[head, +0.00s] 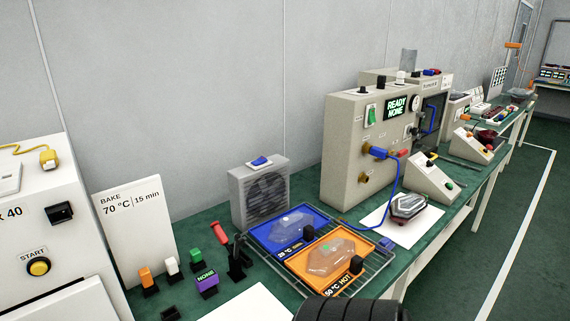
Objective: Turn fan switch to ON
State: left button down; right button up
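The fan (266,195) is a grey box with a dark round grille, standing on the green bench against the wall. Its switch (260,162) is a blue rocker on a white base on top of the fan. The switch is too small to tell whether it stands at ON or OFF. Neither of my grippers shows in the head view. A dark ribbed rounded part at the bottom edge may be a piece of my arm; no fingers show on it.
In front of the fan, a wire rack (375,262) bears a blue tray (262,235) and an orange tray (297,262) with clear lamp covers. A red-handled tool (222,238) stands to the left. A beige test machine (345,150) stands to the right. Space above the fan is clear.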

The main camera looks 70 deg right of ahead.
aim_at(262, 159)
jog(key=z, duration=2.1)
